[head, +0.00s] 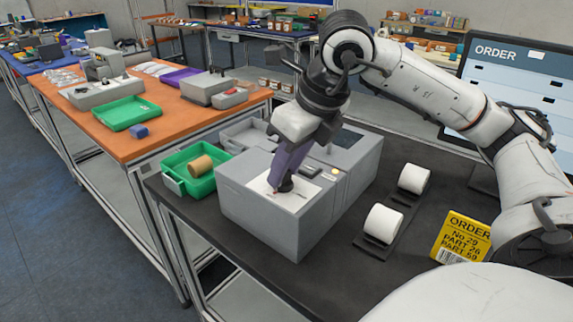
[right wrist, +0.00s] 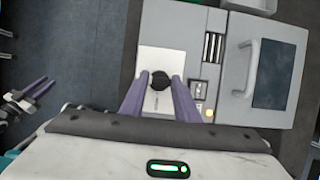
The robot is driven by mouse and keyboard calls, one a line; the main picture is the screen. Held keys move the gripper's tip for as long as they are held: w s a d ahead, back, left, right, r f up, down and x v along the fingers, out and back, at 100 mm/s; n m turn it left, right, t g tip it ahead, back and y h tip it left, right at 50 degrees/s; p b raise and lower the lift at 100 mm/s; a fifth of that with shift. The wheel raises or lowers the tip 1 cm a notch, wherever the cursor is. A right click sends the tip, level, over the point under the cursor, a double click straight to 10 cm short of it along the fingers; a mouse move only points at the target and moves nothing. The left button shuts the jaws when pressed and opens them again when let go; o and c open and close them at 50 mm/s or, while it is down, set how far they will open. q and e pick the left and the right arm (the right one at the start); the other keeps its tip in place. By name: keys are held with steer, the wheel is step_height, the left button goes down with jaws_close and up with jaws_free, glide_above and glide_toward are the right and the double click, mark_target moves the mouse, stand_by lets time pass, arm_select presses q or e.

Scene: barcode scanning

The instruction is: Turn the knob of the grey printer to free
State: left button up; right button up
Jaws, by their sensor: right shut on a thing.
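The grey printer (head: 262,224) stands on the dark table in the head view. It also shows in the right wrist view (right wrist: 185,32). Its black knob (right wrist: 160,80) sits on a white label plate (right wrist: 160,58) on the top face. My right gripper (head: 285,182) points down onto the plate; its purple fingers (right wrist: 159,88) lie on both sides of the knob and are shut on it. In the head view the fingers partly cover the knob. The label's markings are too small to read. My left gripper is not in view in the head view.
A green bin (head: 187,172) with a brown roll (head: 200,165) stands left of the printer. Two white rolls (head: 383,223) on a black holder stand to its right, near a yellow order card (head: 462,238). A monitor (head: 517,90) stands at the back right.

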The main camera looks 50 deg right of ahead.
steer(key=o, duration=1)
steer(key=shift+o, duration=0.2)
steer(key=p+v, duration=0.1)
steer(key=v, duration=0.9)
steer(key=shift+r+p, duration=0.15)
steer(key=shift+p, duration=0.2)
